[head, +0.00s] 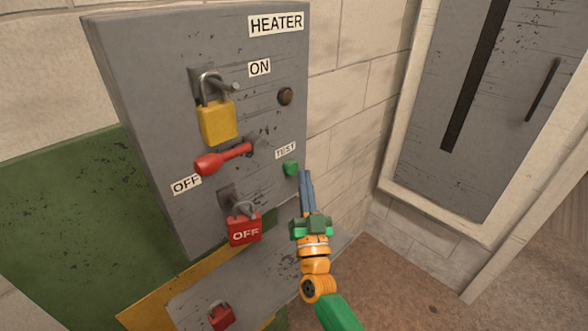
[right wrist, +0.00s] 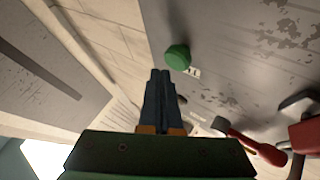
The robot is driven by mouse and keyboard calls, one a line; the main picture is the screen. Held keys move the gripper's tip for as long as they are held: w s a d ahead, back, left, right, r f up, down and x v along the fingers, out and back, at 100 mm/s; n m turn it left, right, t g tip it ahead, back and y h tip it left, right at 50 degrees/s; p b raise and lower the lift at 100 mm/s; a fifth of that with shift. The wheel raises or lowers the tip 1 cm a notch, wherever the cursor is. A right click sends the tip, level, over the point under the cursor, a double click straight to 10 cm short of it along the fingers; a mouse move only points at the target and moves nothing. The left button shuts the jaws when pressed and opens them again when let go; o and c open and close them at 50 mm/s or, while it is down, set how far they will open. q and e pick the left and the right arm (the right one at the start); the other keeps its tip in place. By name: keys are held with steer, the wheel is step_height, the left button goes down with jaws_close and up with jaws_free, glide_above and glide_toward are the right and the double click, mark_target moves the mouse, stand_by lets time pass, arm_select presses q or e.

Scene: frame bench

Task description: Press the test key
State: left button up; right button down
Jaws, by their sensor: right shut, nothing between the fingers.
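The green test key (head: 291,168) sits on the right part of the grey heater panel (head: 150,110), beside the TEST label (head: 285,150). In the right wrist view the green key (right wrist: 177,57) lies just beyond the fingertips. My right gripper (head: 306,174) is shut and empty, its fingertips close to the right of the key in the head view. The right wrist view shows the shut fingers (right wrist: 160,74) pointing toward the key; I cannot tell whether they touch it. My left gripper is not in view.
A red lever (head: 222,159) points toward the OFF label. A yellow padlock (head: 217,122) hangs above it and a red padlock (head: 244,229) below. A dark round knob (head: 285,96) is near ON. Another red lock (head: 221,316) lies on the grey shelf. A grey door (head: 490,110) stands right.

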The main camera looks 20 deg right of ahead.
steer(key=shift+w, duration=0.1)
stand_by(0.4)
steer(key=shift+w+a, duration=0.2)
steer(key=shift+w, duration=0.1)
steer(key=shift+w+a+b, duration=0.25)
steer(key=shift+w+b, duration=0.25)
steer(key=shift+b, duration=0.25)
stand_by(0.6)
steer(key=shift+s, duration=0.1)
steer(key=shift+s+d+p, duration=0.4)
steer(key=shift+s+p, duration=0.35)
